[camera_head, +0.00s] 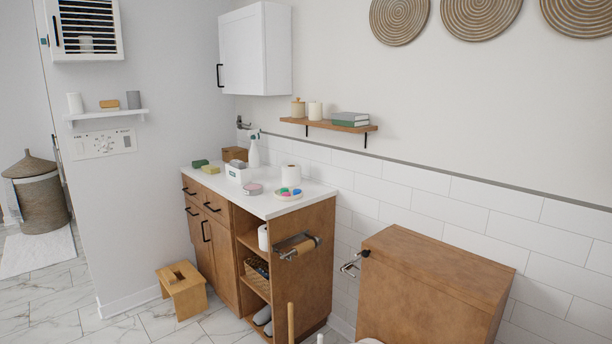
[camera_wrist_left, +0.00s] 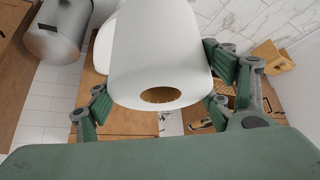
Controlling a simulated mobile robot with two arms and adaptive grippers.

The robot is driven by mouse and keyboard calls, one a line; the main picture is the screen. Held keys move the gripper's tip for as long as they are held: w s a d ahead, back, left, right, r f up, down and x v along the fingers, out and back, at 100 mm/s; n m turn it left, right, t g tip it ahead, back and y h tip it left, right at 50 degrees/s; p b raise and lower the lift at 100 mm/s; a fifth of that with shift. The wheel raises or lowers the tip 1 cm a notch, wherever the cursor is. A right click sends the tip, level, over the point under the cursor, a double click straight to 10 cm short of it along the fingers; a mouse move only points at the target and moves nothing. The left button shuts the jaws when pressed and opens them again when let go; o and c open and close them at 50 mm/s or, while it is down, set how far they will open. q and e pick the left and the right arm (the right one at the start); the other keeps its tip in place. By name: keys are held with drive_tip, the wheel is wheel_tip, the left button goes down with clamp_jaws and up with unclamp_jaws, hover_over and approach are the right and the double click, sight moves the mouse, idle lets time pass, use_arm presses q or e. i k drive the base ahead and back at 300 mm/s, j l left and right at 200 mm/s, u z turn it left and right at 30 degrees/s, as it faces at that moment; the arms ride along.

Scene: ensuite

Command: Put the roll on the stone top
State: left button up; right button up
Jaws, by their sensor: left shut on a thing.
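A white paper roll (camera_wrist_left: 160,55) with a brown cardboard core fills the middle of the left wrist view. My left gripper (camera_wrist_left: 158,92) is shut on it, with green fingers on both sides. The head view does not show this gripper. The smooth white top (camera_head: 270,204) of the wooden cabinet is the surface that fits the stone top. Another white roll (camera_head: 291,175) stands on it near the wall, and one more roll (camera_head: 263,238) is on the cabinet's open shelf. My right gripper is in neither view.
The top also holds a spray bottle (camera_head: 254,152), a white box (camera_head: 238,172), a dish with coloured pieces (camera_head: 288,194) and soaps. Its front edge has some bare room. A step stool (camera_head: 183,289) stands on the floor.

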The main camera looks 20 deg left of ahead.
sight(278, 178)
drive_tip(key=i+j+z, duration=0.2)
drive_tip(key=j, duration=0.15)
drive_tip(key=i+j+z, duration=0.2)
drive_tip(key=j, duration=0.2)
drive_tip(key=i+j+z, duration=0.2)
drive_tip(key=j, duration=0.2)
drive_tip(key=j+z, duration=0.2)
drive_tip(key=j, duration=0.2)
drive_tip(key=j+z, duration=0.2)
drive_tip(key=j, duration=0.25)
drive_tip(key=i+j, duration=0.1)
drive_tip(key=j, duration=0.65)
drive_tip(key=i+j, duration=0.1)
drive_tip(key=j, duration=0.65)
drive_tip(key=i+j+z, duration=0.1)
drive_tip(key=j, duration=0.65)
drive_tip(key=i+j, duration=0.1)
drive_tip(key=j, duration=0.7)
